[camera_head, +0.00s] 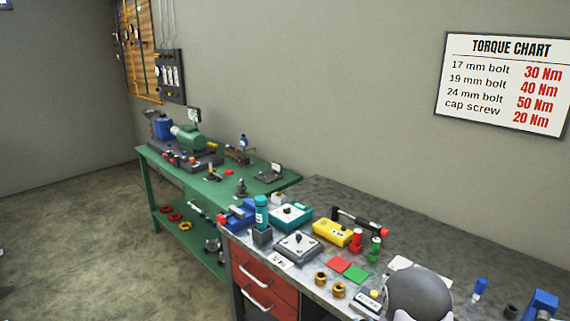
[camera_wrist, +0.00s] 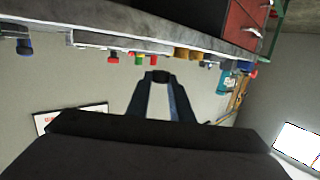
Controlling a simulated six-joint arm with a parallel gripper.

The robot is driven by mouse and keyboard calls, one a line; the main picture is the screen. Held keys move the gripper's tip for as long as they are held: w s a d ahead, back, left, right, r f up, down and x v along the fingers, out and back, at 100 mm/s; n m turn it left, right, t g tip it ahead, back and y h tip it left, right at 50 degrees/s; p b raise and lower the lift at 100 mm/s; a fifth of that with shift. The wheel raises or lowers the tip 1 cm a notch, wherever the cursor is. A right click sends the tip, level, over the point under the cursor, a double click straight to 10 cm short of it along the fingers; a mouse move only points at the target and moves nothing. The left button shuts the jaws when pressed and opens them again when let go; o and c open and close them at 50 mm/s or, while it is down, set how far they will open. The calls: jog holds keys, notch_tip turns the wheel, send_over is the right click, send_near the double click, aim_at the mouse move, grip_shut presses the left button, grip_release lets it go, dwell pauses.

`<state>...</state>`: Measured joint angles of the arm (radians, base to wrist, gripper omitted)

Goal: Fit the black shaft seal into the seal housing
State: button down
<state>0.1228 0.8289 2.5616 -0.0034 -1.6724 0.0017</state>
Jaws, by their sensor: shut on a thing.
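My gripper (camera_wrist: 158,80) shows in the wrist view, its two fingers reaching up from the dark wrist body. It is shut on a small black ring-like piece, the black shaft seal (camera_wrist: 158,75), at the fingertips. The wrist picture is upside down, with the bench edge along its top; the seal appears apart from the bench. In the head view my rounded grey arm part covers the front of the bench, and the gripper and seal are not visible. I cannot tell which thing is the seal housing.
The grey bench carries a yellow box (camera_head: 333,232), a teal box (camera_head: 291,216), a grey unit with a knob (camera_head: 298,247), brass fittings (camera_head: 338,290) and a blue fixture (camera_head: 541,304). A green table (camera_head: 215,176) with a pump stands beyond. The bench's back right is clear.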

jog(key=a, duration=0.2)
jog(key=a+n+y, duration=0.1)
jog(key=a+y+p, duration=0.1)
jog(key=a, duration=0.1)
jog(key=shift+s+a+r, duration=0.1)
jog(key=shift+s+a, duration=0.2)
jog(key=shift+d, duration=0.1)
jog(key=w+d+r+m+g+h+p, duration=0.1)
jog(key=d+r+m+h+p, duration=0.3)
jog(key=d, duration=0.7)
jog(key=d+r+m+g+h+p, duration=0.15)
jog(key=d+r+h, duration=0.35)
jog(key=d, duration=0.6)
jog(key=s+d+m+g+h, duration=0.1)
jog(key=d+m+g, duration=0.1)
jog(key=d, duration=0.1)
jog(key=s+d+f+m+g+h, duration=0.1)
jog(key=d+m+g+h, duration=0.1)
jog(key=d, duration=0.2)
jog(key=s+d+f+m+g+h, duration=0.1)
jog(key=d+m+g+h, duration=0.1)
jog(key=d, duration=0.2)
jog(key=shift+s+f+m, duration=0.15)
jog(key=shift+m, duration=0.2)
jog(key=shift+s+d+f, duration=0.1)
jog(key=shift+s+f, duration=0.05)
jog(key=shift+f, duration=0.25)
